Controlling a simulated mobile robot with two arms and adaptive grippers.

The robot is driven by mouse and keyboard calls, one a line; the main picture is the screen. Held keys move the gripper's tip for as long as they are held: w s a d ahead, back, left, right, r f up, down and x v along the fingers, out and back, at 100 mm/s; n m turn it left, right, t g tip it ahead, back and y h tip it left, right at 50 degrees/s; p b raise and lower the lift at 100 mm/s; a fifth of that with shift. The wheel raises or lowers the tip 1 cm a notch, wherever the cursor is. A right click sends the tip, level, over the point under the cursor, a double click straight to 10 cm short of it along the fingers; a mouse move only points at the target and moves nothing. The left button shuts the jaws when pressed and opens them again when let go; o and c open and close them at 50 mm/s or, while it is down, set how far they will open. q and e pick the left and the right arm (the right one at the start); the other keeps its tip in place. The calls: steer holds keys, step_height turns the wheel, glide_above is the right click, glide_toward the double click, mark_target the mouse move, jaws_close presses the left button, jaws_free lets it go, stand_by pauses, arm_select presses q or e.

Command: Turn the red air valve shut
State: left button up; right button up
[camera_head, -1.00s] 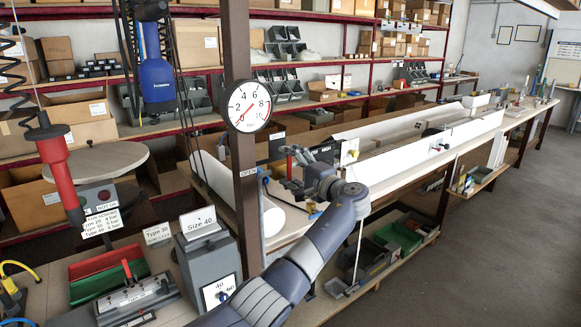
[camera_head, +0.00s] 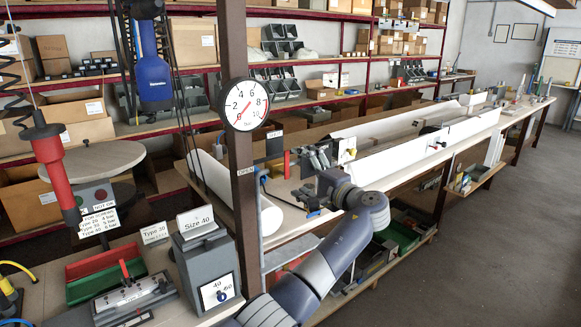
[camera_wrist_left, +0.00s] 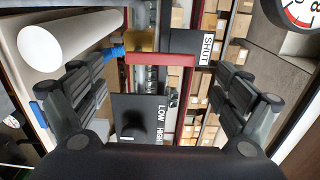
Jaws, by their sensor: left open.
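The red valve lever (camera_head: 286,163) stands upright near the dark post in the head view, by a dark plate (camera_head: 274,146). In the left wrist view the red lever (camera_wrist_left: 160,59) crosses the picture, next to a brass-coloured body (camera_wrist_left: 141,40) and a black plate marked SHUT (camera_wrist_left: 205,44). My left gripper (camera_head: 304,173) is to the right of the lever in the head view. Its fingers are spread wide and empty; in the wrist view the lever lies ahead of the gap between them (camera_wrist_left: 152,80). It does not appear to touch the lever. My right gripper is not in view.
A round gauge (camera_head: 245,105) hangs on the dark post (camera_head: 240,190) close by. A white roll (camera_head: 236,192) lies on the bench behind the post. A blue hose end (camera_wrist_left: 111,52) is beside the valve. A panel marked LOW and HIGH (camera_wrist_left: 138,118) shows beneath the lever.

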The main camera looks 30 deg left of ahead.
arm_select(q)
steer(key=v, duration=0.6)
steer(key=shift+d, duration=0.1)
